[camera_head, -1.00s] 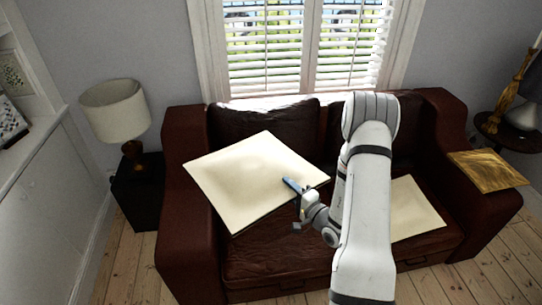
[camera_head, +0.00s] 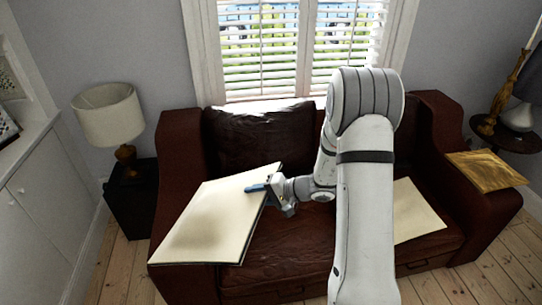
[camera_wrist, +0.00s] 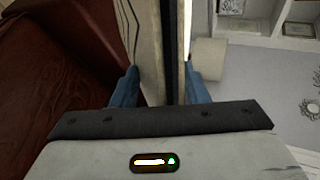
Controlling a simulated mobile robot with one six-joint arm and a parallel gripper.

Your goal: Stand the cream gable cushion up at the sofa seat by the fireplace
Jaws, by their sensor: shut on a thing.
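My gripper (camera_head: 266,188) is shut on the right edge of a flat cream cushion (camera_head: 212,222). The cushion is held tilted, neither upright nor flat, over the left seat and left armrest of the dark red-brown sofa (camera_head: 290,245). I cannot tell whether it touches the armrest. In the wrist view the cushion (camera_wrist: 150,45) shows nearly edge-on between the blue fingers. A second cream cushion (camera_head: 415,212) lies on the right seat, partly hidden by my arm. I cannot tell a gable outline on either one. No fireplace is recognisable.
A gold cushion (camera_head: 485,170) lies on the right armrest. A lamp (camera_head: 108,115) on a black side table (camera_head: 132,195) stands left of the sofa. A round dark table (camera_head: 500,132) is at the right. The left seat's front and middle are clear.

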